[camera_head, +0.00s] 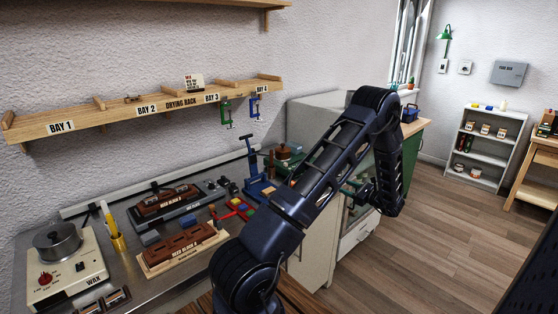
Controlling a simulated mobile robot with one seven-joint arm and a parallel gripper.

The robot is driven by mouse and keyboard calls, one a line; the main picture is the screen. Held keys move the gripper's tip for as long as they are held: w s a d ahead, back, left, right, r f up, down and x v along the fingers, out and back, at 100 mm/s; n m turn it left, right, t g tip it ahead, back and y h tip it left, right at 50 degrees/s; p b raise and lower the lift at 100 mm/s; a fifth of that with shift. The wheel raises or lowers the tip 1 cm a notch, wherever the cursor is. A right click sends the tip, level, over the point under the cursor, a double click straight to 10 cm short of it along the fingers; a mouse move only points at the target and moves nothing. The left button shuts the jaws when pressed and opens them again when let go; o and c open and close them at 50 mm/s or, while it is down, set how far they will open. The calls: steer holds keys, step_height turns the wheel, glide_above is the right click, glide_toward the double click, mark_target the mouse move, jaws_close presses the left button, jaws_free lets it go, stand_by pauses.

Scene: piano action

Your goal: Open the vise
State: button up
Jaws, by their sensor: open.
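A blue bench tool (258,186) with an upright post and a crossbar on top stands near the right end of the metal bench. It looks like the vise, but at this size I cannot tell its jaws or how far apart they are. My arm covers part of the area to the right of the tool.
Brown blocks on wooden bases (180,250), a wax pot (57,243), a yellow-handled brush in a cup (117,242) and small coloured pieces crowd the bench. A drying rack (130,112) with hanging clamps runs above. The wooden floor (430,245) at right is clear.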

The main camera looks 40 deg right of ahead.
steer(key=w+a+r+n+g+y, duration=0.3)
steer(key=w+a+r, duration=0.4)
steer(key=w+a, duration=0.3)
steer(key=w+a+r+n+g+y, duration=0.4)
steer(key=w+a+r, duration=0.3)
steer(key=w+a, duration=0.4)
steer(key=shift+w+a+r+n+g, duration=0.2)
steer(key=shift+a+n+g, duration=0.5)
steer(key=shift+a+n, duration=0.2)
steer(key=s+d+f+m+t+h, duration=0.45)
steer(key=s+d+f, duration=0.35)
steer(key=s+d, duration=0.4)
steer(key=s+d+f+m+t+h, duration=0.45)
steer(key=s+d+f, duration=0.35)
steer(key=s+d, duration=0.4)
steer(key=shift+y, duration=0.5)
steer(key=w, duration=1.1)
steer(key=shift+r, duration=0.1)
steer(key=shift+s, duration=0.1)
steer(key=c, duration=1)
